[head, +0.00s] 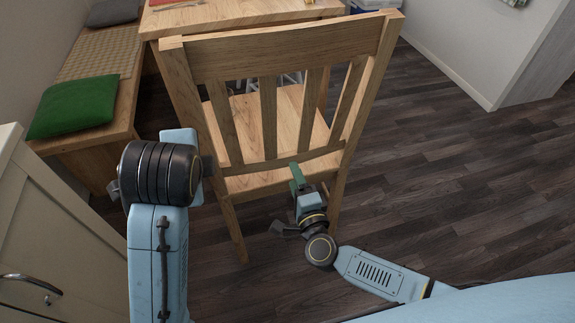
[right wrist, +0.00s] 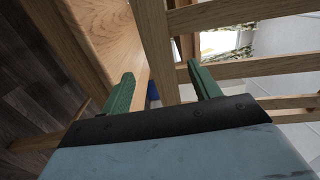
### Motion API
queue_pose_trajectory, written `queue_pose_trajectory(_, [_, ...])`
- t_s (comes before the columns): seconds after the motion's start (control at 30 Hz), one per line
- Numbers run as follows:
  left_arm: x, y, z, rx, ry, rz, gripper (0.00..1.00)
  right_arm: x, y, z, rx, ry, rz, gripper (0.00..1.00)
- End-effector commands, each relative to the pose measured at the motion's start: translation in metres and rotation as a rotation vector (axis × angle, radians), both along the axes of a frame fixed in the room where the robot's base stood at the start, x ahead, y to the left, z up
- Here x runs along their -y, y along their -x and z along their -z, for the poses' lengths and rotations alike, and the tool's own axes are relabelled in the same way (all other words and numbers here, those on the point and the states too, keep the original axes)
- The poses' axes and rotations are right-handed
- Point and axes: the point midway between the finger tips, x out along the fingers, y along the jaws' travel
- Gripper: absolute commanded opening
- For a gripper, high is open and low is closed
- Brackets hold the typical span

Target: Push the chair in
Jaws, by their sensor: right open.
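The wooden chair (head: 270,112) stands upright in the middle of the head view, its slatted back towards me and its seat on the table side. The light wood table (head: 225,14) is just beyond the back's top rail, which hides part of its near edge. My right gripper (head: 297,178) is open at the lower rail of the chair back. In the right wrist view its green fingers (right wrist: 163,88) are spread, with a slat seen between them; contact is unclear. My left gripper (head: 182,140) is by the chair's left side; its fingers are hidden behind its wrist.
A wooden bench (head: 118,118) with a green cushion (head: 75,106) stands at the left. A cream cabinet (head: 60,235) is at the lower left, close to my left arm. The dark plank floor (head: 450,170) is clear on the right, up to a white wall (head: 475,45).

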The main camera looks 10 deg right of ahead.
Motion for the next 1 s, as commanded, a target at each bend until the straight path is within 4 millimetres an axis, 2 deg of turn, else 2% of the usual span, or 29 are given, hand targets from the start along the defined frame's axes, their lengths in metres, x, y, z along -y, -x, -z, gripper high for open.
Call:
queue_pose_trajectory(0.03, [0.000, 0.000, 0.005, 0.000, 0.000, 0.000, 0.00, -0.002, -0.014, 0.002, 0.002, -0.002, 0.002, 0.62])
queue_pose_trajectory(0.1, [0.000, 0.000, 0.008, 0.000, 0.000, 0.000, 0.00, -0.003, -0.030, 0.002, 0.001, -0.003, 0.001, 0.62])
queue_pose_trajectory(0.3, [0.000, 0.000, 0.017, 0.000, 0.000, 0.000, 0.00, -0.004, -0.063, 0.002, 0.001, -0.002, 0.001, 0.62])
queue_pose_trajectory(0.5, [0.000, 0.000, 0.020, 0.000, 0.000, 0.000, 0.00, -0.005, -0.076, 0.001, -0.001, -0.001, 0.000, 0.62])
queue_pose_trajectory(0.77, [0.000, 0.000, 0.020, 0.000, 0.000, 0.000, 0.00, -0.005, -0.077, 0.000, -0.001, -0.001, 0.000, 0.62])
queue_pose_trajectory(1.0, [0.000, 0.000, 0.020, 0.000, 0.000, 0.000, 0.00, -0.005, -0.077, 0.001, -0.001, -0.001, -0.001, 0.30])
